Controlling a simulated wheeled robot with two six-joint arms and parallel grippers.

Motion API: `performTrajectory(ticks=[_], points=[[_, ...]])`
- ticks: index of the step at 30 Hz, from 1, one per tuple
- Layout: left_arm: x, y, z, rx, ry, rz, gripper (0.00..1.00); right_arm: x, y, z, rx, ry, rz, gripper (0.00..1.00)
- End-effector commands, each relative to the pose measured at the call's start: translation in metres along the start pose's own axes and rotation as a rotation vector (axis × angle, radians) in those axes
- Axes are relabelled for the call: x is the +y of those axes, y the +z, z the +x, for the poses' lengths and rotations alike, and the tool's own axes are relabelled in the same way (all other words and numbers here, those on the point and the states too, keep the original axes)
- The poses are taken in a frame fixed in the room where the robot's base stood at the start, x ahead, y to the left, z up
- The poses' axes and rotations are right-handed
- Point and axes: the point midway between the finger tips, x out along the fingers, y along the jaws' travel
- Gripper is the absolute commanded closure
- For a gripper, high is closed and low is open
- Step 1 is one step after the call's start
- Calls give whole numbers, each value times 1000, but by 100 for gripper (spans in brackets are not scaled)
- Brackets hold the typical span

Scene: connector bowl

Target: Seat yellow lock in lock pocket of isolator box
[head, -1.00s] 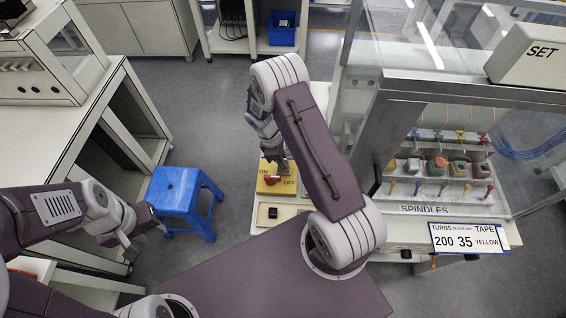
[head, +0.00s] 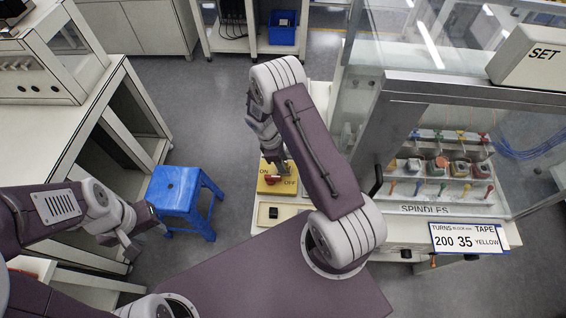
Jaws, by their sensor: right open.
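The isolator box (head: 286,187) is yellow, with ON and OFF lettering and a red part (head: 271,180) on its face. It sits on the light bench in the middle of the head view. My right gripper (head: 281,165) is open at the far side of this box, partly hidden by its own wrist. I cannot make out the yellow lock or the lock pocket; they are too small or covered by the gripper. My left gripper (head: 144,240) hangs at the left, in front of the blue stool and away from the box. Its finger gap is unclear.
A blue stool (head: 176,190) stands on the floor to the left. The spindle cabinet (head: 440,208) with coloured pieces and a TURNS/TAPE sign (head: 468,238) stands to the right. A black switch (head: 273,212) sits on the bench just in front of the isolator box.

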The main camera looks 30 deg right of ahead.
Motion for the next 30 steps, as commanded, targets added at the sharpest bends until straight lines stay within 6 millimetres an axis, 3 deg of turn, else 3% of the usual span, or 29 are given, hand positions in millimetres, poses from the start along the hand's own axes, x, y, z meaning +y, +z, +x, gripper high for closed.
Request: performTrajectory(ticks=[15, 25, 28, 30], points=[[0, 2, 17, 0, 0, 0, 64, 0, -1, -99, 3, 3, 0, 59], [0, 2, 18, 0, 0, 0, 64, -2, 0, -115, 5, 0, 9, 59], [0, 2, 17, 0, 0, 0, 64, -16, 5, -127, 48, 0, 112, 59], [0, 2, 17, 0, 0, 0, 64, -38, 12, -140, 105, -6, 263, 59]])
